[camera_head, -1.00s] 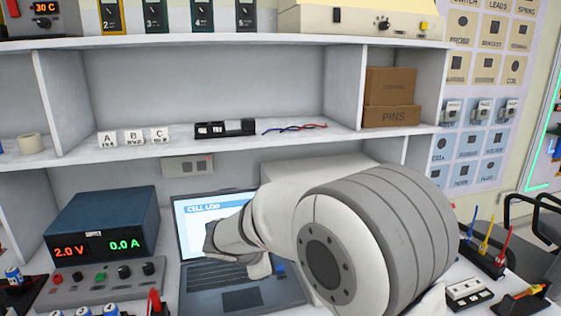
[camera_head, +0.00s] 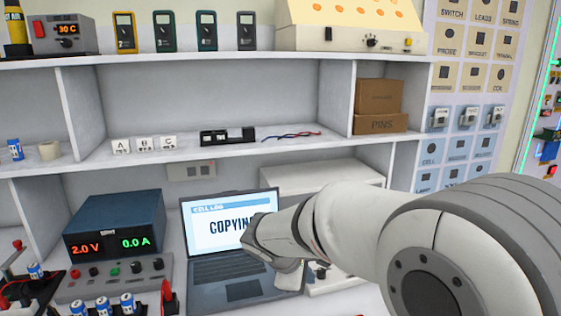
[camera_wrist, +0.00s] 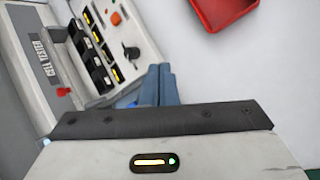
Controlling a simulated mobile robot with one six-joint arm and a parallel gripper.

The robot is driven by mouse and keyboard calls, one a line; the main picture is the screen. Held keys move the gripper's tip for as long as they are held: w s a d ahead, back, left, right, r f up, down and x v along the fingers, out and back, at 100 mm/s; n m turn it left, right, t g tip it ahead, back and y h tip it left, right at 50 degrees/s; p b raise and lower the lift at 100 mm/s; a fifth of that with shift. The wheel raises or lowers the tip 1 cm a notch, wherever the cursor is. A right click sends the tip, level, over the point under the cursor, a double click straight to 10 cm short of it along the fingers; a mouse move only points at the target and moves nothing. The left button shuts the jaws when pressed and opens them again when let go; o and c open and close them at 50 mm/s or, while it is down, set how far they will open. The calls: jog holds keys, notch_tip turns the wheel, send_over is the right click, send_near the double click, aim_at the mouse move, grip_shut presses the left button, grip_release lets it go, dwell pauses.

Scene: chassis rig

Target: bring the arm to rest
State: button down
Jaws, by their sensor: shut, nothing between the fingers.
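My arm reaches in from the lower right of the head view, and its wrist end hangs in front of the laptop's (camera_head: 228,268) right side. The fingertips cannot be made out there. In the wrist view my gripper (camera_wrist: 158,86) shows as two blue fingers close together, shut and empty. Beyond them at the left is the cell tester (camera_wrist: 95,45), with a row of slots, a red button and a black knob. I cannot tell the gap between fingers and tester.
A red tray (camera_wrist: 222,10) lies on the pale surface at the upper right of the wrist view, with clear surface below it. The power supply (camera_head: 115,225) stands left of the laptop, with several blue-and-white cells in front. Shelves (camera_head: 200,152) run behind.

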jog(key=s+d+r+m+y+p, duration=0.1)
jog(key=s+d+r+m+p, duration=0.2)
jog(key=s, duration=0.3)
jog(key=s+d+r+m+g+y+p, duration=0.1)
jog(key=s+d+r+m+y+p, duration=0.1)
jog(key=s+m, duration=0.4)
jog(key=s+d+r+m+g+y+p, duration=0.1)
jog(key=s+d+r+m+y+p, duration=0.1)
jog(key=s+d+r+m+p, duration=0.2)
jog(key=s+r+m, duration=0.1)
jog(key=s, duration=0.2)
jog(key=shift+s+r, duration=0.2)
jog(key=shift+s, duration=0.2)
